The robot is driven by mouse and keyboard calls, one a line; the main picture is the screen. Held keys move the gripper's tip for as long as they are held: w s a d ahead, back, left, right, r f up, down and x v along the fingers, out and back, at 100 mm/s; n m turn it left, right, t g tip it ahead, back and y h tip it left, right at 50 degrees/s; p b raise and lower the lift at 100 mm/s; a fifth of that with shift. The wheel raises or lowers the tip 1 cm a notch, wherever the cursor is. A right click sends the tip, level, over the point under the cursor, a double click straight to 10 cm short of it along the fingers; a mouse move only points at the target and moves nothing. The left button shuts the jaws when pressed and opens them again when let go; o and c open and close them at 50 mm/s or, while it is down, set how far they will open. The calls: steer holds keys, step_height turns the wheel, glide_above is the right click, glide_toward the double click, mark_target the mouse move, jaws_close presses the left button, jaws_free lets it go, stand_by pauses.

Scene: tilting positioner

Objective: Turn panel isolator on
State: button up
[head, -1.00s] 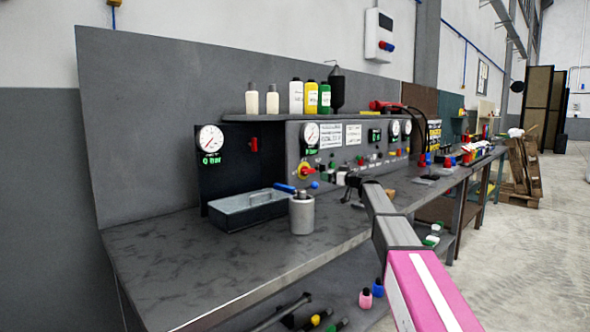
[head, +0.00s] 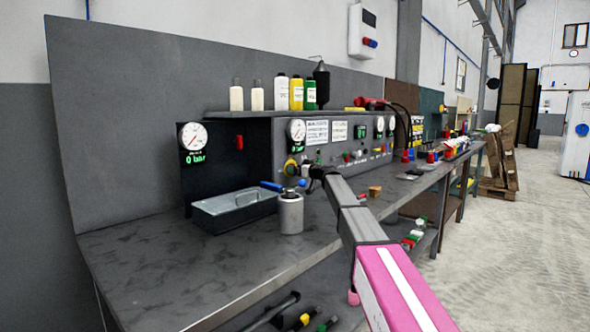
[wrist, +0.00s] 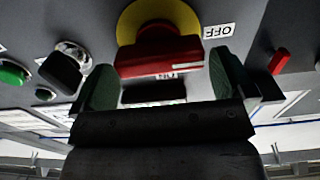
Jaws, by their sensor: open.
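The panel isolator, a red handle on a yellow round plate, shows on the grey control panel in the head view (head: 290,168) and close up in the wrist view (wrist: 158,58). An "OFF" label (wrist: 219,31) sits to the right of the handle. Another label below it is mostly hidden, and the wrist picture appears upside down. My gripper (wrist: 163,85) is open, with one green-padded finger on each side of the red handle. I cannot tell whether the fingers touch it. In the head view my gripper (head: 311,177) is right at the isolator, partly covering the panel.
A green button (wrist: 13,72) and a black selector knob (wrist: 62,70) are left of the fingers; a small red lever (wrist: 278,62) is to the right. A grey tray (head: 235,210) and a metal canister (head: 291,213) stand on the bench. The bench's front left is clear.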

steer(key=shift+x, duration=0.95)
steer(key=c, duration=0.7)
steer(key=shift+c, duration=0.2)
